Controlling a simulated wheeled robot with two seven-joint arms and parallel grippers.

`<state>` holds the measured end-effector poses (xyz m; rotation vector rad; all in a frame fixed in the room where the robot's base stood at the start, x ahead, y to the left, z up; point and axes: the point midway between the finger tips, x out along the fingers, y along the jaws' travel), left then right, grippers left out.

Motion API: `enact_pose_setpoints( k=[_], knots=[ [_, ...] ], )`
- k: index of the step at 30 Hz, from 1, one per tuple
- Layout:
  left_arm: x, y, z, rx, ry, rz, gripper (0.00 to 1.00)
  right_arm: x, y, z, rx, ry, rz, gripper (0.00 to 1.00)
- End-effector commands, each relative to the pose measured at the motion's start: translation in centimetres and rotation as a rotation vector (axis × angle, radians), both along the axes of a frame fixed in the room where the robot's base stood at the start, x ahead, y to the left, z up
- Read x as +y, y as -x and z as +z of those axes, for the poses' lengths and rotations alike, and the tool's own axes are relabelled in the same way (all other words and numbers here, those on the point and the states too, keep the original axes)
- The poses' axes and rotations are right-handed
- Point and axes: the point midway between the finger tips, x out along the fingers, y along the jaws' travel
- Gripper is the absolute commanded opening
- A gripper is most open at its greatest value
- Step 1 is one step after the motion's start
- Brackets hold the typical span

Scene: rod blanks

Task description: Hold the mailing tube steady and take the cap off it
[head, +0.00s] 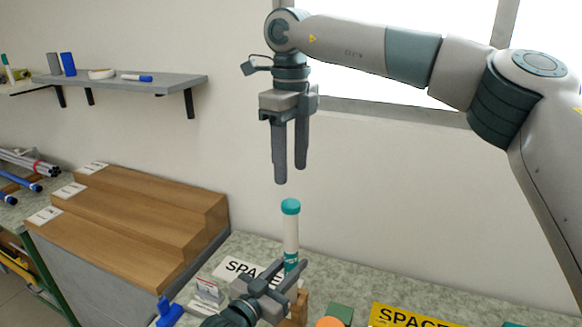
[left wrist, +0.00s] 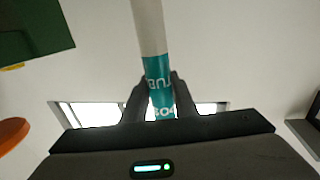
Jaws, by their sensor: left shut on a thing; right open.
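The mailing tube (head: 290,237) is white with a teal printed band low down and stands upright over the table. Its teal cap (head: 291,206) sits on its top end. My left gripper (head: 287,273) is shut on the tube near the teal band. In the left wrist view the tube (left wrist: 150,30) runs between the two fingers of my left gripper (left wrist: 160,88); the cap is out of that view. My right gripper (head: 280,180) is open and empty, fingers pointing down, a little above the cap and apart from it.
A stepped wooden stand (head: 130,220) is at the left. A grey wall shelf (head: 150,86) holds small items. The green-speckled table (head: 240,245) bears a white sign, a yellow sign (head: 410,316), a green block (head: 340,312), an orange round thing (head: 329,322) and a blue item (head: 168,312).

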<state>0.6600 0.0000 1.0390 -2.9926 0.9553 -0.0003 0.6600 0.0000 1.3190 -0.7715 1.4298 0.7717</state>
Motion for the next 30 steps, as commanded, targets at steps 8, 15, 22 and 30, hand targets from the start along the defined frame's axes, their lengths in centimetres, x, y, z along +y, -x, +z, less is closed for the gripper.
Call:
enact_pose_setpoints(
  k=[8,15,22,30],
  knots=[
    [0.01,0.0,-0.04,0.001,-0.001,0.0,0.0,0.0,0.0,0.0,0.0,0.0,-0.382,0.47],
    [0.01,0.0,-0.04,0.001,-0.001,0.0,0.0,0.01,0.01,0.0,0.0,0.0,-0.753,0.47],
    [0.01,0.0,-0.05,0.001,-0.001,0.0,0.0,0.0,0.0,0.0,0.0,0.0,-1.11,0.47],
    [0.01,0.0,-0.05,0.001,-0.001,0.0,0.0,0.0,0.0,0.0,0.0,0.0,-1.528,0.47]
  ],
)
